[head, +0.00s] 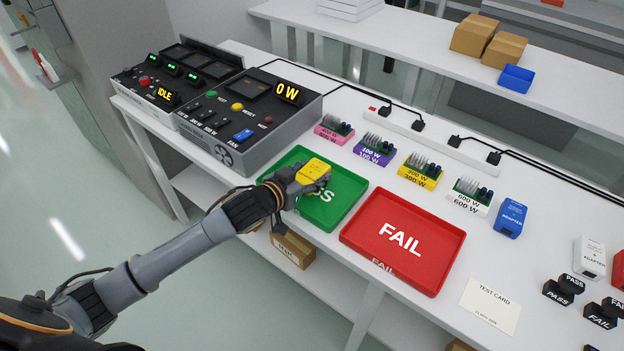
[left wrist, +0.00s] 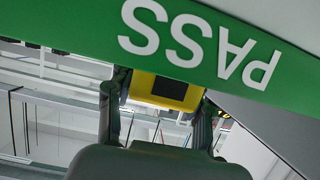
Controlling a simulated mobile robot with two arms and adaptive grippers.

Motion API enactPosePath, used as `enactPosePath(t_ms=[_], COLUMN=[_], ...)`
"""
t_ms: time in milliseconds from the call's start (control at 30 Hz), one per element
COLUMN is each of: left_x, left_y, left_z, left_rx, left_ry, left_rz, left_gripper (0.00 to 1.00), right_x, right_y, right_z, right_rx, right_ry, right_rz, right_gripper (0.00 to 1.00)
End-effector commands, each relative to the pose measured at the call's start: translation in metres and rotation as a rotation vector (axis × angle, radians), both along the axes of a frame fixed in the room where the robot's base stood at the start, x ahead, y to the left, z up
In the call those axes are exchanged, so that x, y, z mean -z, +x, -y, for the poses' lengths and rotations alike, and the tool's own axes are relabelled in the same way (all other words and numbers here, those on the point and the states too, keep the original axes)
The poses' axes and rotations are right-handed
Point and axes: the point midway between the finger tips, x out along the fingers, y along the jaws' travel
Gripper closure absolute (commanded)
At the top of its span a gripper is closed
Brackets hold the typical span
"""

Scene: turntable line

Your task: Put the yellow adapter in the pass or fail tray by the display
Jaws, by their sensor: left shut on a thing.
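The yellow adapter (head: 314,169) is between the fingers of my left gripper (head: 312,181), which is shut on it. In the head view they overlap the green PASS tray (head: 341,210), covering part of its lettering; the height over the tray is hard to judge. In the left wrist view the adapter (left wrist: 163,90) shows a dark patch between the fingers, with the green PASS surface (left wrist: 285,60) beyond. The red FAIL tray (head: 440,263) is empty, right of the PASS tray. The display (head: 289,92) reads 0 W. My right gripper is not in view.
A tester panel (head: 165,96) reads IDLE. Several labelled load boards, including a pink one (head: 334,132), stand behind the trays. A blue adapter (head: 510,218), a white adapter (head: 588,258), a test card (head: 490,305) and PASS/FAIL blocks (head: 557,293) lie to the right.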

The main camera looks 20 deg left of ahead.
Motion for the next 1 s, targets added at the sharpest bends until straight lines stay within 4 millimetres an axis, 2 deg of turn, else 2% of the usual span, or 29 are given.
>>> enactPosePath(t_ms=[33, 133, 500, 533, 600, 633, 1000], left_x=[0.008, 0.017, 0.021, 0.022, 0.022, 0.022, 0.018], left_y=[-0.001, -0.001, -0.001, -0.001, -0.001, -0.001, -0.001], left_z=[0.002, 0.002, 0.002, 0.002, 0.002, 0.002, 0.002], left_rx=[0.002, 0.002, 0.002, 0.002, 0.002, 0.002, 0.003], left_ry=[-0.002, -0.002, -0.002, -0.002, -0.002, -0.001, -0.001], left_rz=[-0.003, -0.001, -0.001, -0.002, -0.002, -0.003, 0.000], left_gripper=[0.96, 0.96, 0.96, 0.45, 0.31, 0.26, 0.26], right_x=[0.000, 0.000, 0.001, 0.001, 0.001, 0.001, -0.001], right_y=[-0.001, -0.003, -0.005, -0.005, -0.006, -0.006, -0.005], right_z=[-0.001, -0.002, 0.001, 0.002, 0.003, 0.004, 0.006], right_rx=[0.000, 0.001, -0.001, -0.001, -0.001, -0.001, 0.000], right_ry=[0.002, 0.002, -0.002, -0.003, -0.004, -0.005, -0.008], right_rz=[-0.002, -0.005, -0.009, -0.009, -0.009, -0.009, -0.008], right_gripper=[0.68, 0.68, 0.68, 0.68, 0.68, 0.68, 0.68])
